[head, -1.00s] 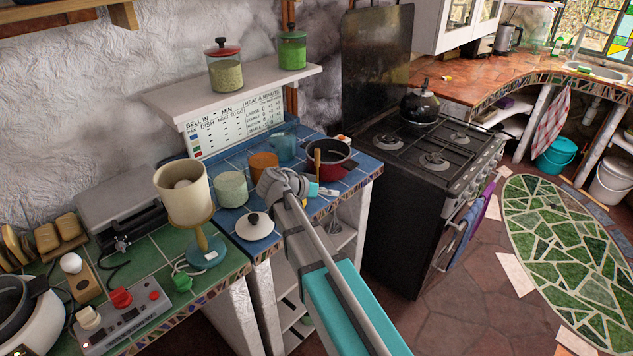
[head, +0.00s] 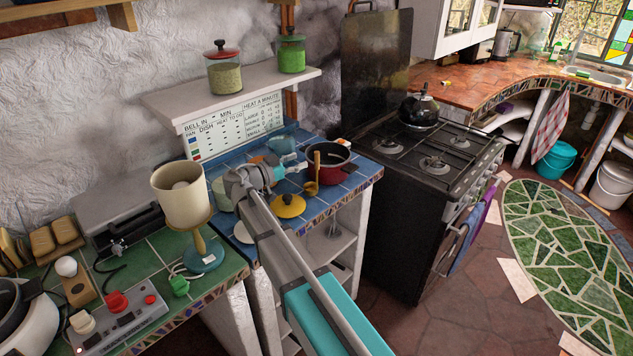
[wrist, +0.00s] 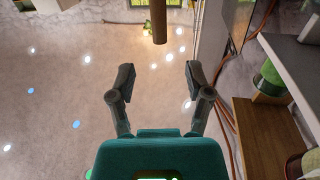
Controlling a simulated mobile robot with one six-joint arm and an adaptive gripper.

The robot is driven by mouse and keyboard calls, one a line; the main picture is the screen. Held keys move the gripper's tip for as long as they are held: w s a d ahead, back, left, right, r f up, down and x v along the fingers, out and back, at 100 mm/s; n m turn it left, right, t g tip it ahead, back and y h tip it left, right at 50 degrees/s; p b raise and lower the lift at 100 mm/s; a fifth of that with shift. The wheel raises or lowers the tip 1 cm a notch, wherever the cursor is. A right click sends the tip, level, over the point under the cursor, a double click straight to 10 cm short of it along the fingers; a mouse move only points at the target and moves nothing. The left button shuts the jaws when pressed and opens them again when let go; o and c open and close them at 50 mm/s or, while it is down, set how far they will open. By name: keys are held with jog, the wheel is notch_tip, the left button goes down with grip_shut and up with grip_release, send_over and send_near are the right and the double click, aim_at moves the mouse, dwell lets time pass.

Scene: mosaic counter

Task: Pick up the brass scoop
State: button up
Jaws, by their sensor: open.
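The brass scoop (head: 311,187) shows in the head view at the front of the blue-tiled counter. Its wooden handle stands up against the red pot (head: 340,171), and its small bowl is low in front. I cannot tell whether the handle touches the pot. My gripper (head: 287,168) is just left of the scoop, apart from it in the picture, with its fingers toward the pot. In the wrist view my gripper (wrist: 160,82) is open with nothing between the fingers. A brown rod (wrist: 160,22) shows at the top there; I cannot tell what it is.
A yellow lid (head: 289,207) with a dark knob lies below my gripper. A white lid (head: 243,233) is partly behind my arm. A cream goblet-shaped lamp (head: 180,195) stands to the left. The black stove (head: 430,160) is to the right. A shelf (head: 235,97) with jars is above.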

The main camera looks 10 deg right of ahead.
aim_at(317, 168)
jog(key=shift+x, duration=1.1)
jog(key=shift+x, duration=2.65)
jog(key=shift+a+f, duration=0.1)
jog(key=shift+f, duration=0.05)
jog(key=shift+c, duration=0.2)
grip_shut()
